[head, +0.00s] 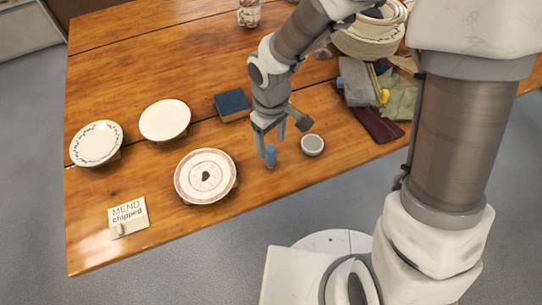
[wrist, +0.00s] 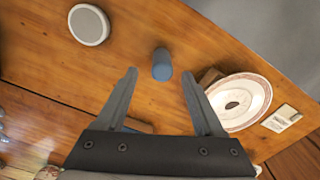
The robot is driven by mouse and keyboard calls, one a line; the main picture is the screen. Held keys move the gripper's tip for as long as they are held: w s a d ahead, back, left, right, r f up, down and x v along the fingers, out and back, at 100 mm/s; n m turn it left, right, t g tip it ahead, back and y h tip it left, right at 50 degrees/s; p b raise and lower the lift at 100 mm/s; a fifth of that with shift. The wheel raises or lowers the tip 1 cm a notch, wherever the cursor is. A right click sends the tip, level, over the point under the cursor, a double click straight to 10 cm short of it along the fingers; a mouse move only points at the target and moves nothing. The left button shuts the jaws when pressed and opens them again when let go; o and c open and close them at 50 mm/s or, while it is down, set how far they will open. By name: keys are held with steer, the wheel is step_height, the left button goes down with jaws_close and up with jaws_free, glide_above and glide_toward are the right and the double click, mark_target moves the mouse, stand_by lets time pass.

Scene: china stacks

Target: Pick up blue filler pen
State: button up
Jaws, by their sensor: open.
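The blue filler pen (head: 270,156) is a short blue cylinder standing upright on the wooden table. In the wrist view the blue pen (wrist: 162,66) is ahead of the fingertips, roughly midway between them. My gripper (head: 269,138) is above and close to the pen in the head view. In the wrist view my gripper (wrist: 160,72) has its two fingers spread wide with nothing held between them. I cannot tell exactly how high the fingertips are above the pen.
A blue book (head: 232,104), two white plates and a "MEND chipped" card (head: 128,217) are further left. Cloths (head: 400,100) and stacked china (head: 368,40) are at right.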

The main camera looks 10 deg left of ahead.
mark_target(271, 158)
step_height(271, 158, down, 8)
steer(key=shift+s+r+b, duration=0.15)
steer(key=shift+b, duration=0.85)
jaws_close()
